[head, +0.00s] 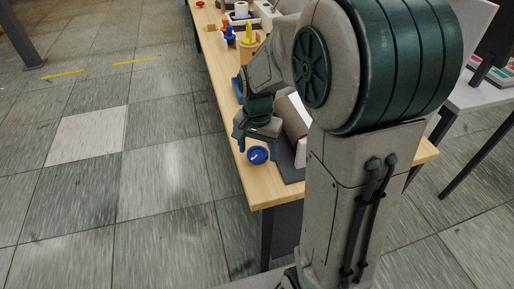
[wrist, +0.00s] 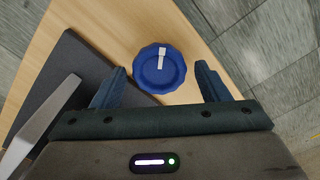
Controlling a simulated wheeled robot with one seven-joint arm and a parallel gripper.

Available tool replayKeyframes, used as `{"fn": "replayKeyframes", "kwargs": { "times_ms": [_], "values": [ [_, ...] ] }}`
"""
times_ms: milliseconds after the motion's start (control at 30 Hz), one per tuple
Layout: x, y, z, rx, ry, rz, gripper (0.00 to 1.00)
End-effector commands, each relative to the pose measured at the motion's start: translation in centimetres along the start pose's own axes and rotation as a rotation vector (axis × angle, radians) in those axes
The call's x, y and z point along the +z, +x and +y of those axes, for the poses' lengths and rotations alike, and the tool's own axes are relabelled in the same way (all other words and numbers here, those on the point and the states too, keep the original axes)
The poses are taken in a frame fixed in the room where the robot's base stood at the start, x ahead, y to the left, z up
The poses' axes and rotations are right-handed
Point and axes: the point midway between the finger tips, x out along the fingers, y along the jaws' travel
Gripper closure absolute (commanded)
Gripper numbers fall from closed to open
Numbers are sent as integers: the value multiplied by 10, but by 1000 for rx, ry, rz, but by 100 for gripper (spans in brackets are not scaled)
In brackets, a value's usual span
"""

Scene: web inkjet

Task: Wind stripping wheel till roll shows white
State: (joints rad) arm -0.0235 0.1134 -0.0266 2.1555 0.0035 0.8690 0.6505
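The stripping wheel looks like a blue scalloped knob (head: 257,155) with a white pointer mark, near the front end of the wooden table. In the wrist view the blue knob (wrist: 160,68) lies just ahead of and between my fingers, its white mark running up from the centre. My gripper (head: 256,135) is above the table beside the knob; in the wrist view my gripper (wrist: 160,85) has its fingers wide apart with nothing held. A brown and white roll (head: 296,118) stands on a dark base behind the gripper, partly hidden by my arm.
The dark base plate (wrist: 62,75) lies left of the knob in the wrist view, with a pale metal strip (wrist: 42,125) over it. The wooden table (head: 227,95) holds blue, orange and yellow items (head: 246,35) farther back. Tiled floor left of the table is clear.

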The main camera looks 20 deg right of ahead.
Motion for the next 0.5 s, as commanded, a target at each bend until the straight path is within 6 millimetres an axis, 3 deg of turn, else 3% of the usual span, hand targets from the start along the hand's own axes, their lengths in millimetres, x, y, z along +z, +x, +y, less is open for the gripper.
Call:
{"fn": "replayKeyframes", "kwargs": {
  "times_ms": [333, 500],
  "values": [
    [0, -2, 0, 1, 0, -2, 26],
    [0, -23, 0, -1, -1, 1, 26]
  ]
}}
